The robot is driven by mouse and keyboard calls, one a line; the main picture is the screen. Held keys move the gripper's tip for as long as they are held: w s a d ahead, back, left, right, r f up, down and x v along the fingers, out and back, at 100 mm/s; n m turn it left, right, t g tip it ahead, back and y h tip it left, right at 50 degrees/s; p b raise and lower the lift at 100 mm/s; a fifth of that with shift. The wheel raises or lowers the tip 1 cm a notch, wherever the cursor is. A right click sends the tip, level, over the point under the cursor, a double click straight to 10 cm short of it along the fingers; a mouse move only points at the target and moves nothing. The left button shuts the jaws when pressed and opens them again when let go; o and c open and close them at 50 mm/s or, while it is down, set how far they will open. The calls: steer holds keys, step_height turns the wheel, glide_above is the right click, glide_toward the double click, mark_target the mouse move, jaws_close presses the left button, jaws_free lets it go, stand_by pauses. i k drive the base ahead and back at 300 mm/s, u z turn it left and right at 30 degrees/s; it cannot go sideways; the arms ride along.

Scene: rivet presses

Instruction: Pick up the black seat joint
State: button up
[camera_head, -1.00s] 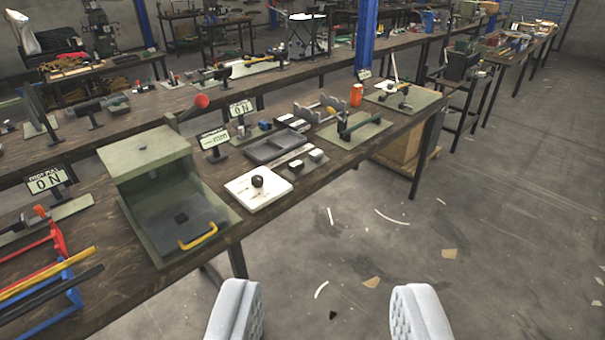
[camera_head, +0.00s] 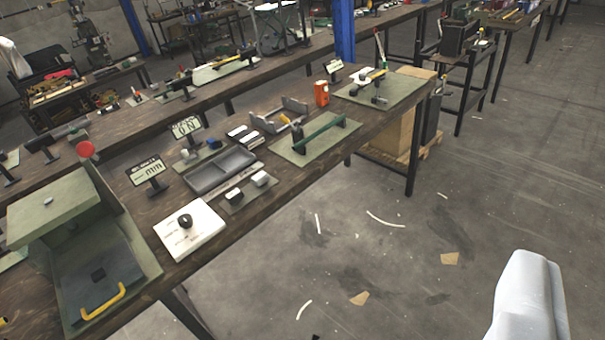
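A small round black piece (camera_head: 185,220) stands on a white board (camera_head: 205,236) at the near edge of the workbench, left of the middle. It is the black piece that best fits the seat joint, but I cannot tell for sure. My gripper (camera_head: 530,298) shows as one pale finger at the lower right, over the floor and well away from the bench. The other finger is outside the picture. Bare floor shows beside the visible finger, so the gripper looks open, with nothing seen in it.
A green press box with a yellow handle (camera_head: 105,303) stands left of the board. A grey tray (camera_head: 220,170), small white-topped blocks (camera_head: 248,187), a green fixture plate (camera_head: 316,140) and an orange container (camera_head: 321,93) lie farther along the workbench (camera_head: 262,208). The floor at right is open.

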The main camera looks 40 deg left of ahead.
mark_target(232, 198)
steer(key=u, duration=0.15)
steer(key=i, duration=1.55)
steer(key=u, duration=0.75)
